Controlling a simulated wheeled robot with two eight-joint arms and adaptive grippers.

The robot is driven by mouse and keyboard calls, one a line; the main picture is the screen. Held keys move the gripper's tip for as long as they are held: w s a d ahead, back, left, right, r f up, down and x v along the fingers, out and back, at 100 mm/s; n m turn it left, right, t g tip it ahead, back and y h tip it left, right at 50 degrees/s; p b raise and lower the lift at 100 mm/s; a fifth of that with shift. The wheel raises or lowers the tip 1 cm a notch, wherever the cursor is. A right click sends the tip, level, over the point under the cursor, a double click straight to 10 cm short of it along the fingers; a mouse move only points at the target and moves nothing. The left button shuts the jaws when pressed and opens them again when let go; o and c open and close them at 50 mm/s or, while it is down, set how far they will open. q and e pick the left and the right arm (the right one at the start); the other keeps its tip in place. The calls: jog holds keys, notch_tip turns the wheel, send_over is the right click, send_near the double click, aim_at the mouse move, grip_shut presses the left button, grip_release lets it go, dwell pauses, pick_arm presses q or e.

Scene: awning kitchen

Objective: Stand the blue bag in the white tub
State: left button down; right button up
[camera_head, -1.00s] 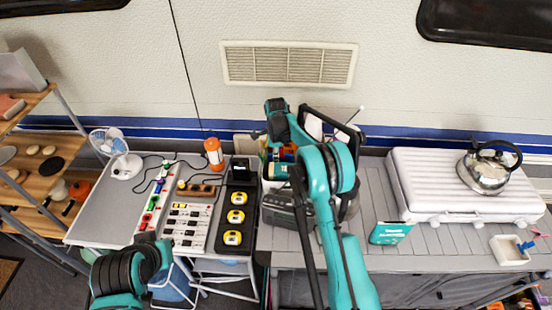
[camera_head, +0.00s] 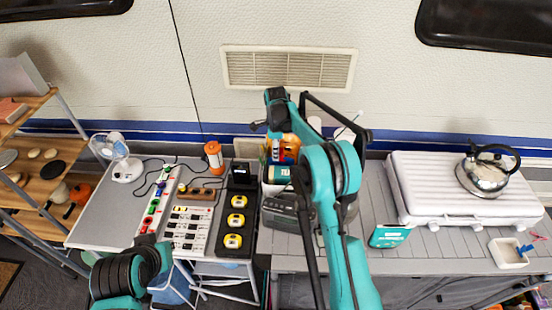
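My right gripper (camera_head: 258,127) is over the tub area, well left of the packet. Its fingers are hard to separate from the black wrist parts, so I cannot tell whether it holds anything.
A white stove (camera_head: 430,205) with a steel kettle (camera_head: 484,172) fills the right of the counter. A small white tray (camera_head: 507,254) sits in front. Yellow tape measures (camera_head: 237,219) lie left.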

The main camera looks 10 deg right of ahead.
notch_tip(320, 180, up, 6)
jog(key=shift+s+f+p, duration=0.1)
jog(key=shift+f+p, duration=0.05)
jog(key=shift+p, duration=0.15)
jog(key=s+r+n+t, duration=0.3)
jog(key=s+r+n, duration=0.6)
jog(key=s+r, duration=0.55)
jog(key=s+f+n+t, duration=0.2)
jog(key=s+n, duration=0.4)
jog(key=s, duration=0.5)
jog(key=s+f+n+t, duration=0.2)
jog(key=s+f+n, duration=0.2)
jog(key=s, duration=0.8)
jog(key=shift+n, duration=1.1)
jog(key=shift+d, duration=0.1)
notch_tip(320, 180, down, 11)
jog(key=b, duration=1.1)
